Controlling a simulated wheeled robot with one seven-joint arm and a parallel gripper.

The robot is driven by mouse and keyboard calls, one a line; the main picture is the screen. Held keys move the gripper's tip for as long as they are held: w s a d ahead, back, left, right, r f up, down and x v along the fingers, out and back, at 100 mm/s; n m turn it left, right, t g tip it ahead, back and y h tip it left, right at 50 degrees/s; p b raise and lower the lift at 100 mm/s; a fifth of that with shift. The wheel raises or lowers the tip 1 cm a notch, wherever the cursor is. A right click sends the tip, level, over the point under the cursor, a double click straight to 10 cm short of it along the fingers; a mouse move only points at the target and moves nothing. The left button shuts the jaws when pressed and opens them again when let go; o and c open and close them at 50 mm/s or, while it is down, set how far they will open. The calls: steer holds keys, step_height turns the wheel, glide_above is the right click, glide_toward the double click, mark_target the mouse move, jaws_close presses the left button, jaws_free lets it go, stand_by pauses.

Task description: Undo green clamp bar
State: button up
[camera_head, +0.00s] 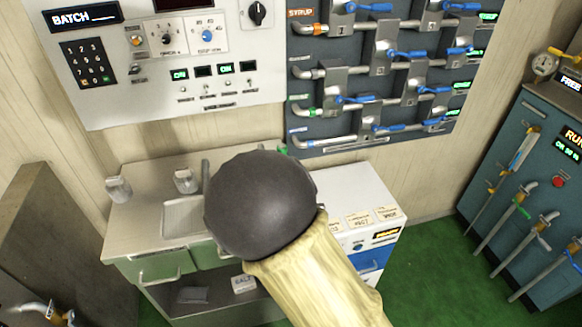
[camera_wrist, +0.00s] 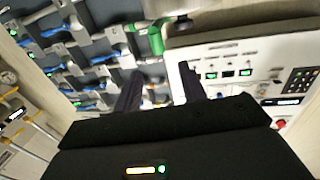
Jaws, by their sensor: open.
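A green part (camera_wrist: 154,38), which looks like the clamp bar, shows in the wrist view at the gap between the pipe panel and the white control panel. A small green piece (camera_head: 282,149) in the head view, at the lower left corner of the pipe panel, seems to be the same part, mostly hidden by my arm. My gripper (camera_wrist: 160,86) is open and empty, with its two dark fingers apart. The green part lies beyond the fingertips, roughly in line with the space between them, with no contact visible. In the head view my arm hides the gripper.
The pipe panel (camera_head: 335,77) carries several blue-handled valves. The white control panel (camera_head: 110,108) has a keypad and lit switches. A sink counter (camera_head: 143,232) and a white cabinet (camera_head: 345,192) stand below. A teal machine (camera_head: 545,115) with levers stands at the right. Green floor (camera_head: 430,270) is free between them.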

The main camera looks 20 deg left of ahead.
steer(key=shift+f+b, duration=0.2)
steer(key=shift+b, duration=0.45)
steer(key=p+x, duration=0.2)
steer(key=x, duration=0.9)
steer(key=shift+w+r, duration=0.2)
steer(key=shift+w, duration=0.15)
jaws_close()
